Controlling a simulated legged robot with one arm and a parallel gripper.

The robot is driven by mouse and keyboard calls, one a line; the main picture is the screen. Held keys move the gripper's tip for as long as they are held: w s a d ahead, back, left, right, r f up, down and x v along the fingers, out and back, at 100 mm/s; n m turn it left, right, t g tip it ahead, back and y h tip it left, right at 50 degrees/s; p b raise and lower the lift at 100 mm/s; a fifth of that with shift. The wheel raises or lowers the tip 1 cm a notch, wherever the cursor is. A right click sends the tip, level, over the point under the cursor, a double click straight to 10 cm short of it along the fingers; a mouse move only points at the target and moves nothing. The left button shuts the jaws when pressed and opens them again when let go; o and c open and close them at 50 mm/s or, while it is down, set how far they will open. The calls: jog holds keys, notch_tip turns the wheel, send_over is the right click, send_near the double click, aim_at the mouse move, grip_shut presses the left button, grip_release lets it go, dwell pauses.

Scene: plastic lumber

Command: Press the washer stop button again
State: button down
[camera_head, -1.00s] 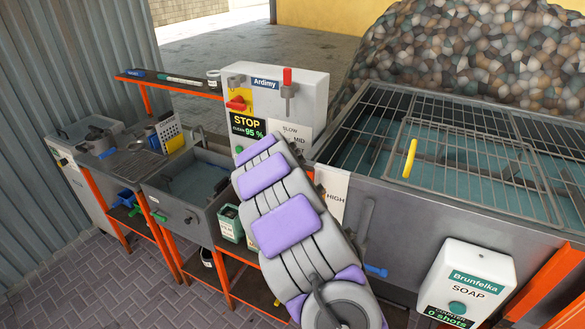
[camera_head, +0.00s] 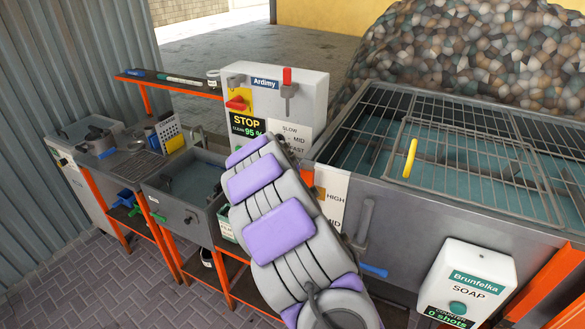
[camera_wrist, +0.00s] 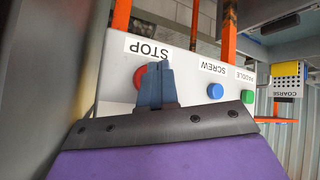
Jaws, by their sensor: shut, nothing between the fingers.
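The red stop button (camera_wrist: 139,78) is in the wrist view, on a white panel under an upside-down STOP label (camera_wrist: 148,49). My gripper (camera_wrist: 152,72) is shut and empty, its blue-grey fingers overlapping the button's right side. I cannot tell whether the fingertips touch it or stop short. A blue SCREW button (camera_wrist: 215,91) and a green PADDLE button (camera_wrist: 247,96) sit to the right. In the head view my arm hides the gripper and this panel. The Ardimy box (camera_head: 305,95) shows another STOP sign (camera_head: 246,121) and a display reading 95 %.
The washer tank (camera_head: 400,225) with a wire-grid lid (camera_head: 450,150) and yellow handle (camera_head: 410,158) stands right of my arm. A soap dispenser (camera_head: 470,285) is at the lower right. A sink bench (camera_head: 180,212) is at left; paved floor lies in front.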

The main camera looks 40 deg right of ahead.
jog(key=a, duration=0.1)
jog(key=s+a, duration=0.1)
jog(key=a, duration=0.2)
jog(key=shift+s+a+b, duration=0.25)
jog(key=shift+s+b, duration=0.05)
jog(key=shift+s, duration=0.1)
jog(key=shift+r, duration=0.1)
dwell(0.6)
jog(key=s+a+r+n+g+y, duration=0.1)
jog(key=s+a+r+g+y, duration=0.15)
jog(key=s+a, duration=0.7)
jog(key=s+a+r+g+y, duration=0.1)
jog(key=s+a+r+y, duration=0.15)
jog(key=s+a, duration=0.65)
jog(key=s+a+n+g+y, duration=0.1)
jog(key=s+a+n+g, duration=0.1)
jog(key=s+a, duration=0.6)
jog(key=s+a+n+g+y, duration=0.1)
jog(key=s+a+n+g, duration=0.1)
jog(key=s+a, duration=0.6)
jog(key=s+n, duration=0.1)
jog(key=s, duration=0.5)
jog(key=shift+s+r, duration=0.35)
jog(key=shift+r, duration=0.05)
jog(key=shift+d, duration=0.1)
